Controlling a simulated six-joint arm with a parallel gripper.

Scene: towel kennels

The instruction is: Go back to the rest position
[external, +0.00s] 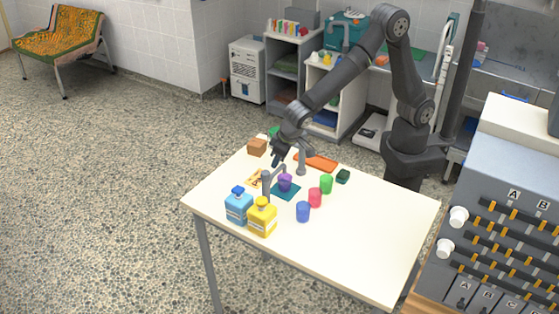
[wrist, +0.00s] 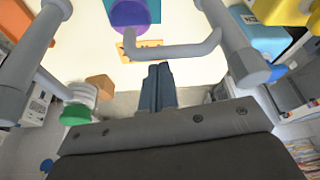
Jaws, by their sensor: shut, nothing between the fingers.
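My gripper (external: 277,160) is above the back left part of the white table, near the brown block. In the wrist view its two dark fingers (wrist: 158,68) are together with nothing between them. A purple cup (external: 285,183) stands on a teal cloth on the table, in front of and apart from my gripper. The purple cup also shows at the top of the wrist view (wrist: 130,14). My arm reaches down to the table from its base behind the table's back right.
Grey bent posts (external: 266,184) (wrist: 225,45) stand close around my gripper. Blue (external: 238,206) and yellow (external: 262,217) bottles stand in front. Green (external: 326,184), red (external: 314,197) and blue (external: 303,211) cups stand to the right. A brown block (external: 257,147) is behind. The table's right front is clear.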

